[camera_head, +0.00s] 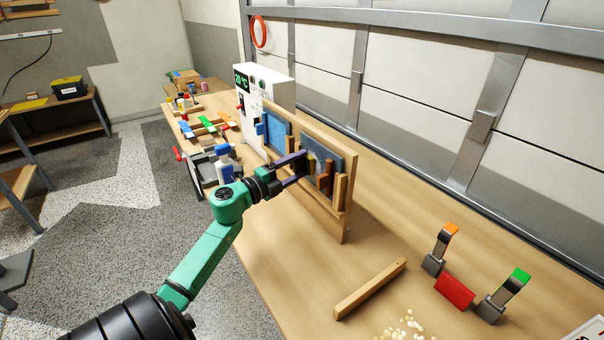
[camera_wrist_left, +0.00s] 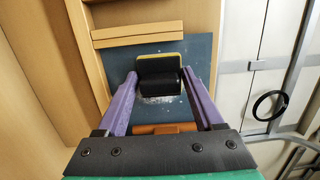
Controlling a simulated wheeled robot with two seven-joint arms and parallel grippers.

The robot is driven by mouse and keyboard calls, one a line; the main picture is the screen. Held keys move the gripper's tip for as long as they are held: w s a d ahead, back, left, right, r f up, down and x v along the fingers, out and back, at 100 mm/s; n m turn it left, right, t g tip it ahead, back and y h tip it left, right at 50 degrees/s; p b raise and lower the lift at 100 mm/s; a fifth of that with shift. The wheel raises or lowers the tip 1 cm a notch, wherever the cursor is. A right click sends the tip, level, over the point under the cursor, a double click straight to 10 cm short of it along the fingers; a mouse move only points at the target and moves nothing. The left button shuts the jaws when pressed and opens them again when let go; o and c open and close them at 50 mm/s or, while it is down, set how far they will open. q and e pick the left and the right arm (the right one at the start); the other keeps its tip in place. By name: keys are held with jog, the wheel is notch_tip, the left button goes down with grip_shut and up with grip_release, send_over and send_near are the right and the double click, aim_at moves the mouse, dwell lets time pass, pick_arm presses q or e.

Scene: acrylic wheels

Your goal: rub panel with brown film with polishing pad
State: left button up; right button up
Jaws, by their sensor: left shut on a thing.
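My left gripper (camera_head: 303,167) reaches in from the left with its purple fingers at a dark blue-grey panel (camera_head: 335,155) in an upright wooden frame. In the left wrist view the fingers (camera_wrist_left: 160,88) are shut on a black polishing pad (camera_wrist_left: 160,78) with a yellow edge. The pad is in front of the dark panel (camera_wrist_left: 118,65); I cannot tell whether it touches. A whitish, speckled patch shows on the panel just below the pad. I cannot clearly make out a brown film. A bluer panel (camera_head: 279,131) stands farther along the frame. My right gripper is not in view.
A red-brown block (camera_head: 325,178) sits by the panel's lower edge. A loose wooden bar (camera_head: 370,288), pale pellets (camera_head: 408,328), a red block (camera_head: 455,291) and orange-tipped and green-tipped pieces lie nearer. A white box with a display (camera_head: 262,95) stands behind the frame.

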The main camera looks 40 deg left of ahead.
aim_at(320, 167)
pick_arm(q)
jog(key=shift+w+d+r+p, duration=0.15)
jog(key=shift+d+r+p, duration=0.2)
jog(key=shift+p, duration=0.6)
jog(key=shift+s+d+f, duration=0.15)
jog(key=shift+s+d, duration=0.05)
jog(key=shift+d, duration=0.6)
jog(key=shift+s+d+p, duration=0.25)
jog(key=shift+d+p, duration=0.6)
jog(key=shift+d, duration=0.25)
jog(key=shift+s+d, duration=0.2)
jog(key=shift+d, duration=0.25)
jog(key=shift+w+a, duration=0.15)
jog(key=shift+a, duration=0.1)
jog(key=shift+w+a+b, duration=0.2)
jog(key=shift+a+b, duration=0.05)
jog(key=shift+a, duration=0.5)
jog(key=shift+w+a+b, duration=0.2)
jog(key=shift+a, duration=0.55)
jog(key=shift+w+a+b, duration=0.15)
jog(key=shift+a+b, duration=0.15)
jog(key=shift+a, duration=0.25)
jog(key=shift+w+a+b, duration=0.15)
jog(key=shift+a+b, duration=0.05)
jog(key=shift+a, duration=0.35)
jog(key=shift+w+a+b, duration=0.15)
jog(key=shift+a, duration=0.35)
